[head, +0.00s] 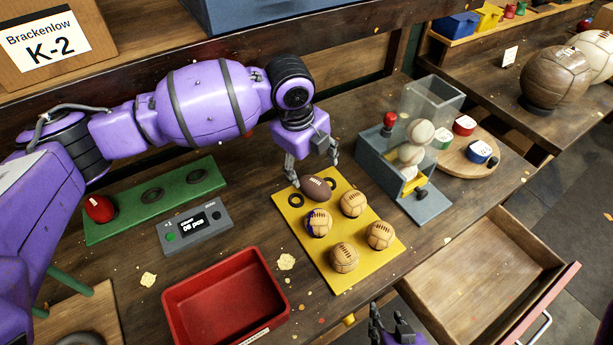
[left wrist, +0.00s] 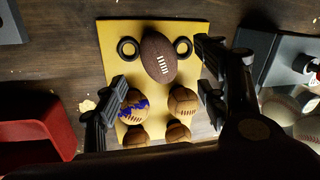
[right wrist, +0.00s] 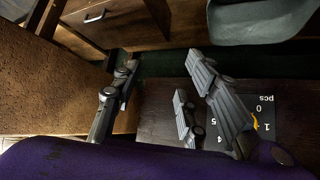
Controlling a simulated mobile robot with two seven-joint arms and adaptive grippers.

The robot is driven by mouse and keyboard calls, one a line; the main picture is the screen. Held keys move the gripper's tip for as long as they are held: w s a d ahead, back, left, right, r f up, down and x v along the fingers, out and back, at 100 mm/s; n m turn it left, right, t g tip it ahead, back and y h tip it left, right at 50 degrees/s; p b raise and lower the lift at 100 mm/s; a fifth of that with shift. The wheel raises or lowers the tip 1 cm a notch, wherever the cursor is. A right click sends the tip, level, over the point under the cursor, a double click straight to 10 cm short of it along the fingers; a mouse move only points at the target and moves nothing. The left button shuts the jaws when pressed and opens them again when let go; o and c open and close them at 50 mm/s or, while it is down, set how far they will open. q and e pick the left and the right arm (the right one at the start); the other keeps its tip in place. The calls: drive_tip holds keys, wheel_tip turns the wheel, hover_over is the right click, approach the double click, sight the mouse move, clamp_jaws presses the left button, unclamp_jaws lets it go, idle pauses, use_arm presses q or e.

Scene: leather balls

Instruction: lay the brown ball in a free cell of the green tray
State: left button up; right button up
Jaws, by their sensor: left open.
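The dark brown oval ball (head: 317,188) lies at the far end of the yellow tray (head: 345,277). It also shows in the left wrist view (left wrist: 159,57), between two black rings. My left gripper (head: 313,168) is open above this ball, its fingers apart with nothing between them. In the left wrist view the gripper (left wrist: 163,85) has one finger on each side of the tray. The green tray (head: 205,178) lies to the left; a red ball (head: 100,208) sits at its left end and two dark ring cells are empty. My right gripper (head: 392,328) is open and empty, low in the picture.
Several tan balls (head: 380,235) share the yellow tray. A red bin (head: 180,311), a grey counter box (head: 195,230) and a grey ball dispenser (head: 420,205) stand around it. An open drawer (head: 480,285) is at lower right. A larger brown ball (head: 555,75) sits on the far-right table.

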sight(313, 182)
use_arm(q)
drive_tip(key=shift+d+f, duration=0.2)
drive_tip(key=shift+f, duration=0.55)
drive_tip(key=shift+d+f, duration=0.15)
drive_tip(key=shift+f, duration=0.55)
drive_tip(key=f+b, duration=0.1)
drive_tip(key=f, duration=0.4)
drive_tip(key=shift+d+b, duration=0.2)
drive_tip(key=shift+b, duration=0.15)
drive_tip(key=shift+w, duration=0.15)
drive_tip(key=shift+r, duration=0.2)
drive_tip(key=c, duration=1.4)
use_arm(e)
drive_tip(key=shift+s+d+f, duration=0.35)
drive_tip(key=shift+s+f, duration=0.4)
drive_tip(key=shift+f, duration=0.1)
use_arm(q)
drive_tip(key=shift+r, duration=0.1)
